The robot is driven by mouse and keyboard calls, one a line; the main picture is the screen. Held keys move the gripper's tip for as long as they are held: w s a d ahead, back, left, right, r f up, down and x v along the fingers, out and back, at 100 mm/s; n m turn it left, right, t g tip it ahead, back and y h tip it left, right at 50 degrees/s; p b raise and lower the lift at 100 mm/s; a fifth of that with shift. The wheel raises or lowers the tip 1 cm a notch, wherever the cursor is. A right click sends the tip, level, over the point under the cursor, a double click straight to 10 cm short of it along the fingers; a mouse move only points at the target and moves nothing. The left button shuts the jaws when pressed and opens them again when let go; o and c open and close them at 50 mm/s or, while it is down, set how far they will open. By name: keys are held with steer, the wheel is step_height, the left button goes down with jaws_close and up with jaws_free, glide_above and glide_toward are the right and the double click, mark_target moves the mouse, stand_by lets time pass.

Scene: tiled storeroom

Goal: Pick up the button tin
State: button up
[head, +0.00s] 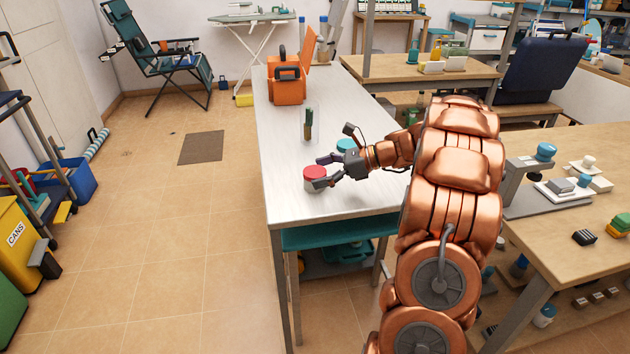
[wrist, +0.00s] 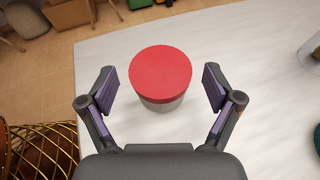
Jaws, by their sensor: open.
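A round tin with a red lid and a pale grey side, which I take for the button tin (head: 315,175), stands upright on the white table (head: 290,212) in the head view. In the wrist view the tin (wrist: 161,76) shows between and slightly beyond my open fingers, with a gap on each side. My gripper (head: 322,171) reaches the tin from the right, with its fingers spread. In the wrist view my gripper (wrist: 160,90) is empty, and its purple-padded fingers do not touch the tin.
A teal round item (head: 346,145) stands behind my gripper. A clear holder with dark green items (head: 308,126) stands farther back, and an orange toolbox (head: 288,84) is at the far end. The table's left side is clear. A wooden bench (head: 580,145) stands at the right.

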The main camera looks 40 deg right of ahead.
steer(key=shift+x, duration=1.15)
steer(key=shift+c, duration=0.3)
steer(key=c, duration=1.2)
steer(key=shift+r, duration=0.2)
